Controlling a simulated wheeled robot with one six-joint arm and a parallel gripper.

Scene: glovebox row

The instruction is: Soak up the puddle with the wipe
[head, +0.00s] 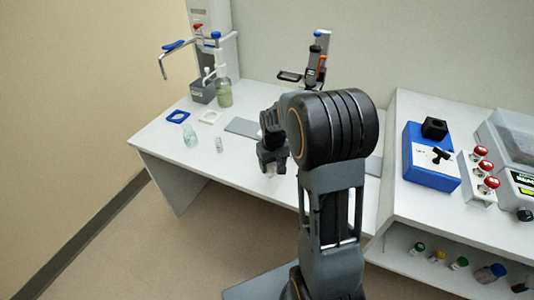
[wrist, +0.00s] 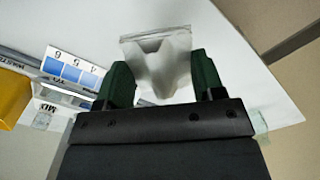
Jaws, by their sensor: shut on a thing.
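My gripper (head: 271,160) is over the front part of the white bench (head: 235,170) in the head view, partly hidden by my own arm. Only a small white bit of the wipe shows below the fingers in the head view. I cannot tell whether the wipe touches the bench. I cannot make out a puddle in either view.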

